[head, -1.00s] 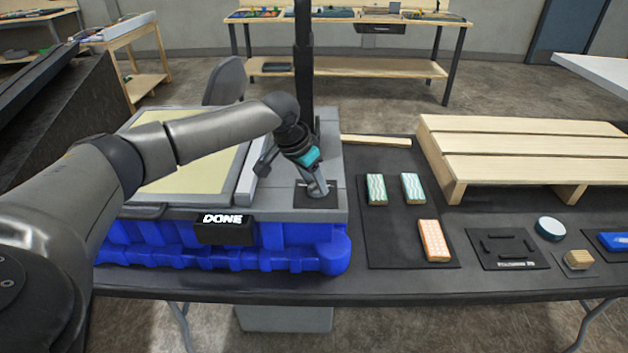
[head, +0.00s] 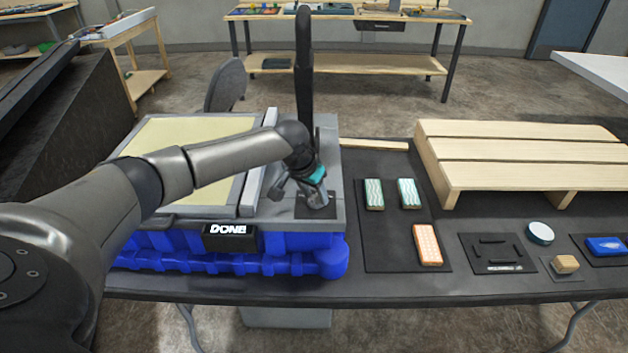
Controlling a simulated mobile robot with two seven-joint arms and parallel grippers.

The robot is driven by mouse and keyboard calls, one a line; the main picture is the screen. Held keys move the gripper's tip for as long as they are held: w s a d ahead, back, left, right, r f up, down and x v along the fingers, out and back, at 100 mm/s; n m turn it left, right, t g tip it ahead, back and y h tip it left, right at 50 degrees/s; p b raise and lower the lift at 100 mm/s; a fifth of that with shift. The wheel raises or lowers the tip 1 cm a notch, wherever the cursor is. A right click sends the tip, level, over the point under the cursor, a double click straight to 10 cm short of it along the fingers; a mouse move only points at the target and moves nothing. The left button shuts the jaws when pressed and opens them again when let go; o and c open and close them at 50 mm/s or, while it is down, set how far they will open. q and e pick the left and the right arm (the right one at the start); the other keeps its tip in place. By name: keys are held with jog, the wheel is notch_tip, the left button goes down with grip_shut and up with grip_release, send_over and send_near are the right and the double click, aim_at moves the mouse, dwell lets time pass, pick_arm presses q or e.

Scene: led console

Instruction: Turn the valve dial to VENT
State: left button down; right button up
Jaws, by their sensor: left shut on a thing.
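My left arm comes in from the left, and its gripper (head: 318,202) points down at the right end of the grey console top (head: 336,160). It is shut on a small grey part above a dark square plate (head: 328,212), which I take to be the valve dial. The gripper covers most of the dial, so its pointer and any VENT mark cannot be read. The console has a pale yellow panel (head: 195,135), a blue base (head: 200,262) and a black sign reading DONE (head: 229,238). My right gripper is not in view.
On the dark table, right of the console, lie two green-patterned blocks (head: 374,194), an orange block (head: 427,244), a round blue-topped piece (head: 540,233), a wooden cube (head: 565,264) and a blue piece (head: 606,245). A wooden pallet (head: 520,155) stands behind. A dark post (head: 304,60) rises behind the gripper.

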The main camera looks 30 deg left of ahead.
pick_arm(q)
jog(key=n+p, duration=0.1)
jog(key=p, duration=0.1)
jog(key=n+y+p, duration=0.1)
jog(key=n+p, duration=0.1)
jog(key=p, duration=0.1)
jog(key=n+y+p, duration=0.1)
jog(key=n+p, duration=0.1)
jog(key=shift+d+r+g, duration=0.2)
jog(key=shift+d+g, duration=0.05)
jog(key=shift+g, duration=0.05)
jog(key=n+p, duration=0.2)
jog(key=n, duration=0.1)
jog(key=shift+f+g+y, duration=0.1)
jog(key=shift+g+y, duration=0.2)
jog(key=shift+y, duration=0.1)
jog(key=shift+d+f+n+g+y, duration=0.1)
jog(key=shift+n+g+y, duration=0.2)
jog(key=shift+n, duration=0.6)
jog(key=shift+w+n, duration=0.1)
jog(key=shift+n, duration=0.8)
jog(key=shift+w+n+g+y+b, duration=0.1)
jog(key=shift+n+g+y+b, duration=0.25)
jog(key=shift+n, duration=0.55)
jog(key=shift+n+g+y+b, duration=0.1)
jog(key=shift+n+g+b, duration=0.15)
jog(key=shift+n+g, duration=0.5)
jog(key=shift+n, duration=0.35)
jog(key=shift+c, duration=1.8)
grip_release()
